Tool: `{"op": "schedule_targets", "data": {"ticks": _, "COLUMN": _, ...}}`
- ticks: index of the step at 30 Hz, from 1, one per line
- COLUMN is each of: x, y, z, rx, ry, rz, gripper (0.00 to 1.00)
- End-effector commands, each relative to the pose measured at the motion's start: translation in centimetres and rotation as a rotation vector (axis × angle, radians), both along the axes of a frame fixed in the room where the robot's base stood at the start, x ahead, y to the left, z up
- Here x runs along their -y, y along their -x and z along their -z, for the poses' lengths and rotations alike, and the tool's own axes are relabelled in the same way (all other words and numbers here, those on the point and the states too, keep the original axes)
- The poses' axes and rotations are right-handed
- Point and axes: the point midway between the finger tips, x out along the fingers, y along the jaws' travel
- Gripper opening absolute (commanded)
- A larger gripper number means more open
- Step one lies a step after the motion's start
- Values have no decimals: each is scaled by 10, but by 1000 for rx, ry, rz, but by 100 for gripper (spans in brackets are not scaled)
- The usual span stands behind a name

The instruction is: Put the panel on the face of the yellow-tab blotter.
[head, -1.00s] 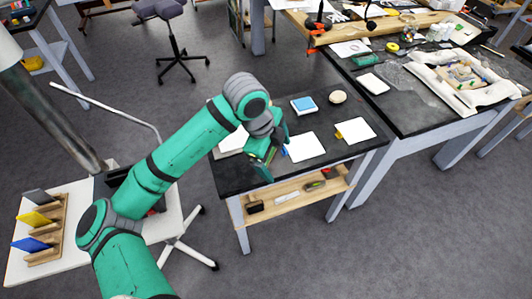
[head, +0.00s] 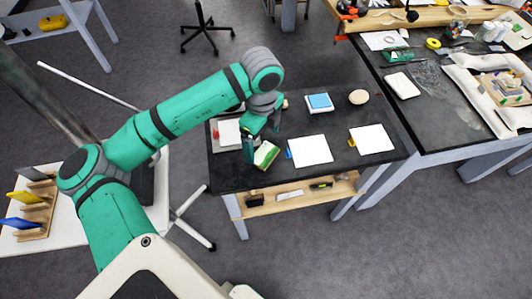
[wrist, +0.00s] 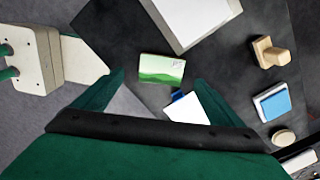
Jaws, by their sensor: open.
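The panel (head: 266,155) is a small rectangle painted green and white. It lies near the front edge of the dark table, left of the blue-tab blotter (head: 310,151). The yellow-tab blotter (head: 371,139) is a white square farther right, its yellow tab (head: 351,142) on its left side; its face is bare. My gripper (head: 262,138) is open over the panel's side of the table. In the wrist view the panel (wrist: 162,70) shows between the open fingertips (wrist: 160,77), with gaps on both sides. I cannot tell my height above it.
A white blotter with a red tab (head: 228,133) lies left of my gripper. A blue-topped block (head: 319,102) and a round beige object (head: 359,97) stand at the back. A cluttered bench (head: 440,90) adjoins at right. A shelf (head: 300,194) runs below.

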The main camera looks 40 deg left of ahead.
Motion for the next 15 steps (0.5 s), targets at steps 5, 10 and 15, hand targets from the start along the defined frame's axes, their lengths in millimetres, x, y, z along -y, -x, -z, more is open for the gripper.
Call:
{"op": "schedule_targets", "data": {"ticks": 5, "x": 0, "y": 0, "z": 12, "rx": 0, "ry": -1, "rz": -1, "gripper": 91}}
{"op": "schedule_targets", "data": {"ticks": 10, "x": 4, "y": -1, "z": 28, "rx": -2, "ry": 0, "rz": -1, "gripper": 91}}
{"op": "schedule_targets", "data": {"ticks": 15, "x": 8, "y": -4, "z": 52, "rx": 0, "ry": 1, "rz": -2, "gripper": 91}}
